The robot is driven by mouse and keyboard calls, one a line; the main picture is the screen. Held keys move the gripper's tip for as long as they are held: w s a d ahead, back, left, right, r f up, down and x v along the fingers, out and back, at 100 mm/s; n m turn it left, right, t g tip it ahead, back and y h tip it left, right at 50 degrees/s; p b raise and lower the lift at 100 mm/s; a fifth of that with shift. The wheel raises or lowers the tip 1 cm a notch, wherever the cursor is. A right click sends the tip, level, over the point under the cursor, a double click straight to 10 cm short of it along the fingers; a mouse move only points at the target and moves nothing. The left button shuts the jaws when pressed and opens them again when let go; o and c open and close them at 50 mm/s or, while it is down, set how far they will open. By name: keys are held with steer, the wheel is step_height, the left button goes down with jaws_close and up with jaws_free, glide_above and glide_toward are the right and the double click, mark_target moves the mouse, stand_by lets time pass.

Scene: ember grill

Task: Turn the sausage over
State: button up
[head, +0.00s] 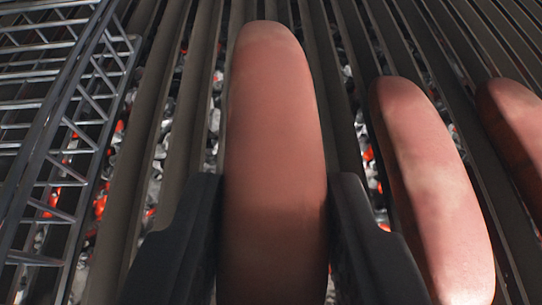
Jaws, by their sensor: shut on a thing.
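A pinkish-brown sausage (274,120) fills the middle of the head view, lying lengthwise along the bars. My gripper (274,215) has a black finger on each side of its near part and is shut on it. The sausage's near end runs out of the bottom of the view, and its underside is hidden. I cannot tell whether it rests on the bars or is lifted. A second sausage (430,185) lies to the right, apart from the held one and close to my right finger. A third sausage (515,130) is cut off by the right edge.
Dark grill bars (172,130) run away from me over glowing coals (99,205). A raised wire rack (60,130) stands along the left side. Bare bars lie between the rack and the held sausage, and beyond its far end.

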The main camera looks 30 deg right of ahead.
step_height(320, 180, up, 7)
steer(key=shift+f, duration=0.15)
steer(key=shift+p, duration=0.75)
steer(key=shift+m+y+p, duration=0.4)
steer(key=shift+p, duration=0.5)
steer(key=shift+m+p, duration=0.3)
steer(key=shift+p, duration=0.25)
steer(key=shift+d+m+y+p, duration=0.1)
steer(key=shift+m+y+p, duration=0.25)
steer(key=shift+y, duration=0.15)
steer(key=shift+w+t, duration=0.1)
steer(key=shift+t, duration=0.2)
steer(key=shift+m+y, duration=0.25)
steer(key=shift+y, duration=0.05)
